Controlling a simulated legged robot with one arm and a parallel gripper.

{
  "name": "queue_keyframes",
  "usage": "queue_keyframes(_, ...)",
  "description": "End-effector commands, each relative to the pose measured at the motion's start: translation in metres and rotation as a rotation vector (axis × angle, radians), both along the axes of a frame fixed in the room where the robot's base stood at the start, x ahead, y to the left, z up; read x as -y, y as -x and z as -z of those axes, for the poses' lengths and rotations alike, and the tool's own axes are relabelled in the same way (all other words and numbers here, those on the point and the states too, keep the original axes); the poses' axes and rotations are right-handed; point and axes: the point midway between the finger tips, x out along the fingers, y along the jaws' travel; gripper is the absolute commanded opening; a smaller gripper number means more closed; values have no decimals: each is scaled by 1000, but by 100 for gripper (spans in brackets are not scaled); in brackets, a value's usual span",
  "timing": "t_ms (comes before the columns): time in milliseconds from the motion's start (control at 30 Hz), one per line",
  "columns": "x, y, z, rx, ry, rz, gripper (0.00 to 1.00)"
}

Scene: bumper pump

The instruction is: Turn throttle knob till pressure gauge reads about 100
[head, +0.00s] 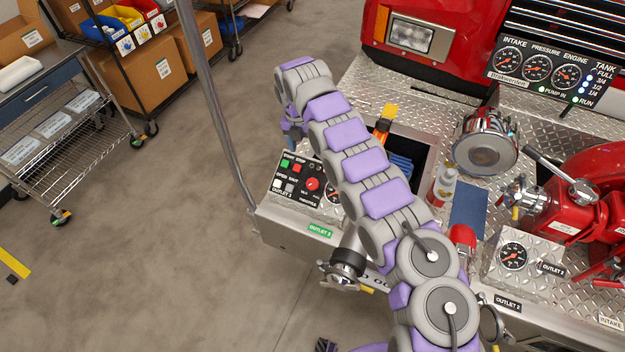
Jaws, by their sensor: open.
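The throttle knob (312,184) is a round red knob on a small control panel (292,203), beside a red button and several other buttons. My arm runs from the lower right up and over the bumper. My gripper (292,136) hangs from its far end, just above and behind the panel in the picture, apart from the knob. It is small and partly hidden by the arm; the jaws are open, with nothing seen in them. The pressure gauge (537,68) is the middle dial on the black panel at upper right. Its needle is too small to read exactly.
A second gauge beside the knob is partly hidden by my arm. A grey pole (213,110) stands left of the panel.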

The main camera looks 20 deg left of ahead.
Motion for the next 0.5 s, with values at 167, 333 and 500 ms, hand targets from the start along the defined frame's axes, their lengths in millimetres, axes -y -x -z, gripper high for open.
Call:
queue_keyframes(167, 8, 0, 21, -6, 2, 1, 71)
queue_keyframes(333, 19, -1, 50, -3, -5, 6, 71)
queue_keyframes(500, 20, 0, 85, -5, -4, 5, 71)
